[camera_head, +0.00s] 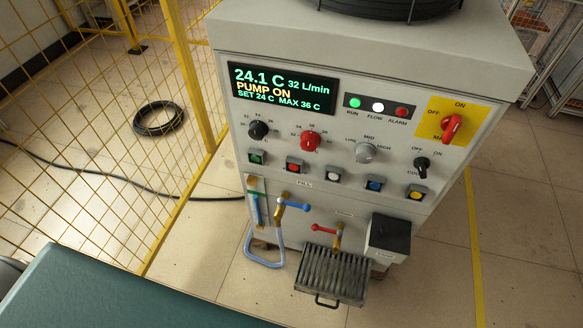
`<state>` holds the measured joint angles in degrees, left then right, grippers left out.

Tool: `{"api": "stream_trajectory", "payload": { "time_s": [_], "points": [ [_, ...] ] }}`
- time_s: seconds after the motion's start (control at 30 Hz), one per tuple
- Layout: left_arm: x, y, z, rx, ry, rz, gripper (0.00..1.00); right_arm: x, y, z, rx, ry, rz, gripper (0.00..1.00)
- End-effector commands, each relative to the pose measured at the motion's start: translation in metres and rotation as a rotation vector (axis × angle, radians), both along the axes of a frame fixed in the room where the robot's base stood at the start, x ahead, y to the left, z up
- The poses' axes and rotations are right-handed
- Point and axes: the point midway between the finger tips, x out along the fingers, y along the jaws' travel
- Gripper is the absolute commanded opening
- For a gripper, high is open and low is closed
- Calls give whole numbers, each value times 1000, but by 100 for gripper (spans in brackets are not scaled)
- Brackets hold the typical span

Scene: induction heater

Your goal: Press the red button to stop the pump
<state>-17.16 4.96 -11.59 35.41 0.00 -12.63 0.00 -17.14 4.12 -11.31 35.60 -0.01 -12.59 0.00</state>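The red button (294,164) is a square push button, second from the left in the row on the front panel of a grey machine (320,225). It is unobstructed in the head view. The machine's display (282,88) reads "PUMP ON", 24.1 C and 32 L/min. The green RUN lamp (355,101) and white FLOW lamp (378,106) look bright, and the red ALARM lamp (401,111) looks dimmer. Neither of my grippers is in view.
A green button (257,156) and a white button (333,174) flank the red one. Knobs sit above the row. Valves and a drip grate (333,275) protrude below. A yellow mesh fence (187,75) stands left. A dark green surface (110,295) fills the lower left.

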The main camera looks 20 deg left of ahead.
Motion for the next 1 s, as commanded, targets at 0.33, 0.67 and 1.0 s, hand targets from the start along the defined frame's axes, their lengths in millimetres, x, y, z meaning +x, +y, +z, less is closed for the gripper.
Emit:
{"api": "stream_trajectory", "payload": {
  "time_s": [0.33, 0.67, 1.0],
  "points": [
    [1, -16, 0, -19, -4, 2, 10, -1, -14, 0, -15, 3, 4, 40],
    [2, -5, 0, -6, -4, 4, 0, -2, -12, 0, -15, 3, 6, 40],
    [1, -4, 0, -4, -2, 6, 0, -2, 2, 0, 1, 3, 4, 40]
  ]
}}
